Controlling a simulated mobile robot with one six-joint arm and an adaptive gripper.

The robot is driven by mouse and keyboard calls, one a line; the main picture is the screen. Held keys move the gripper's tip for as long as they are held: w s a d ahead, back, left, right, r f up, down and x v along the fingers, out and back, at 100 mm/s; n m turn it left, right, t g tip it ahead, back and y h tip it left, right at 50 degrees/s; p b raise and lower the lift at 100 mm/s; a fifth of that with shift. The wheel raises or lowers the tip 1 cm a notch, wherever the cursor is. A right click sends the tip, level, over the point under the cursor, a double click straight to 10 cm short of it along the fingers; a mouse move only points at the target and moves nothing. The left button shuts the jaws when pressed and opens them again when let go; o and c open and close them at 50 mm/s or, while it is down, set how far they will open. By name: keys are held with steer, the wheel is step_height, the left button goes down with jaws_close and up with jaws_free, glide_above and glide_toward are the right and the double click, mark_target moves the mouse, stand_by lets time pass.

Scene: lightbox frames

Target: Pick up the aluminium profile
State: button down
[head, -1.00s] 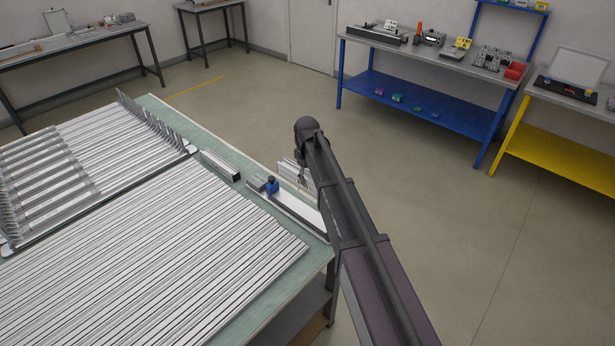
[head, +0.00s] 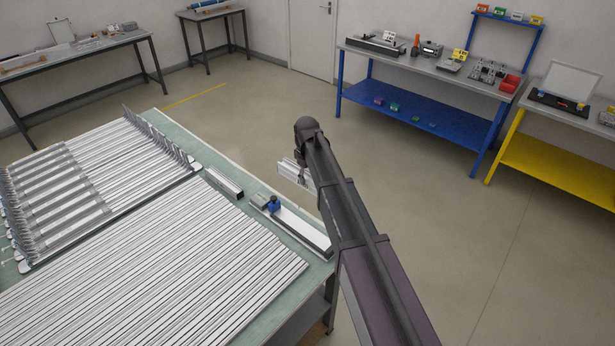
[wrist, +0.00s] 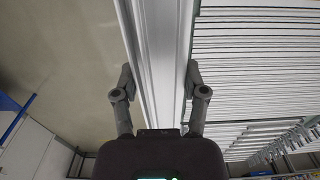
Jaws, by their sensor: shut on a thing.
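The aluminium profile (wrist: 157,60) is a long, silvery, grooved bar. In the wrist view it runs from the top edge down between the two fingers of my gripper (wrist: 160,82), which touch it from both sides. In the head view a short end of the profile (head: 290,173) sticks out to the left of my gripper (head: 308,181). My arm hides the rest of it. The profile is held out past the table's right edge, over the floor side. My gripper is shut on it.
The green table (head: 222,170) carries rows of many similar bars (head: 150,270) and a rack of parts (head: 75,185). A short square tube (head: 223,183) and a white rail with a blue knob (head: 300,228) lie along its edge. Blue (head: 425,110) and yellow (head: 560,165) benches stand beyond open floor.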

steer(key=shift+r+p, duration=0.35)
steer(key=shift+r, duration=0.25)
steer(key=shift+f, duration=0.1)
stand_by(0.4)
step_height(320, 180, down, 16)
steer(key=b, duration=1.6)
steer(key=shift+d, duration=0.1)
